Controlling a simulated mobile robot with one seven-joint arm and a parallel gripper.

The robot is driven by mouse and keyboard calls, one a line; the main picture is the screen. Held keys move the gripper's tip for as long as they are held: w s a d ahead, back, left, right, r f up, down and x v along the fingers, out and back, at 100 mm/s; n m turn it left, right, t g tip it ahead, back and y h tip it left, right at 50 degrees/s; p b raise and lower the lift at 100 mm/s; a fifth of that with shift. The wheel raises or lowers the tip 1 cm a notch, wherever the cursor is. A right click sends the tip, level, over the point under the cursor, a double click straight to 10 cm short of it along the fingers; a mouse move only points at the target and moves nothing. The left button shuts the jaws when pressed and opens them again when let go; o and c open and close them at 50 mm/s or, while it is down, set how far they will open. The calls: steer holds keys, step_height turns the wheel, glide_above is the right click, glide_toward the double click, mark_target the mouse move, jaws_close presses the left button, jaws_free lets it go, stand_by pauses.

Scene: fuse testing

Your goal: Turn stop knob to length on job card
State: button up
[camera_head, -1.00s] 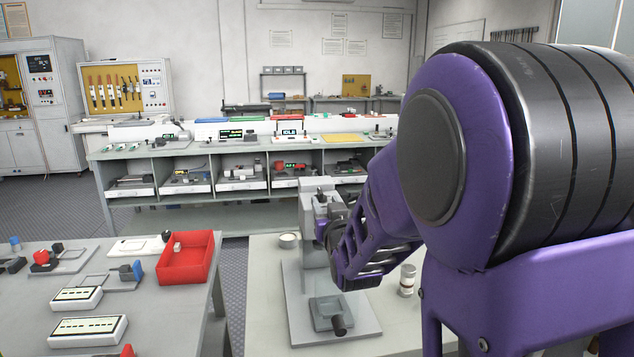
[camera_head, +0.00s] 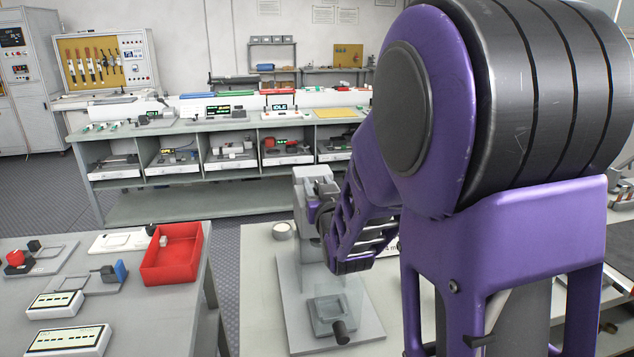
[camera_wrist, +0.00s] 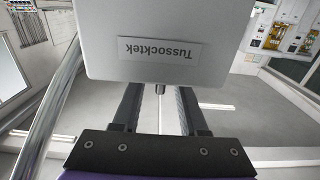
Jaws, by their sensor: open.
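A grey press-like device (camera_head: 313,180) stands on a flat base plate on the right-hand bench. A dark knob-like end (camera_head: 341,331) sticks out at the front of its base; I cannot tell if it is the stop knob. A white card (camera_head: 390,248) with dark text is mostly hidden behind my arm.
A red bin (camera_head: 172,260) and two white display units (camera_head: 56,303) sit on the left bench. A small round container (camera_head: 283,231) stands left of the device. A long bench with shelves (camera_head: 200,205) is behind. An aisle separates the benches.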

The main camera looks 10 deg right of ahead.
jaws_close()
steer(key=shift+a+h, duration=0.1)
steer(key=shift+h, duration=0.2)
steer(key=shift+m+h+b, duration=0.55)
steer(key=shift+m+h, duration=0.15)
steer(key=shift+h, duration=0.1)
steer(key=m+h, duration=0.2)
steer(key=h, duration=0.1)
steer(key=shift+g, duration=0.4)
steer(key=m+g+h+p, duration=0.1)
steer(key=m+h+p, duration=0.1)
steer(key=h, duration=0.2)
steer(key=shift+r+m+g, duration=0.15)
steer(key=shift+m+g, duration=0.25)
steer(key=shift+m+g+h+p, duration=1.05)
steer(key=shift+m+g+h, duration=0.2)
steer(key=shift+h, duration=0.45)
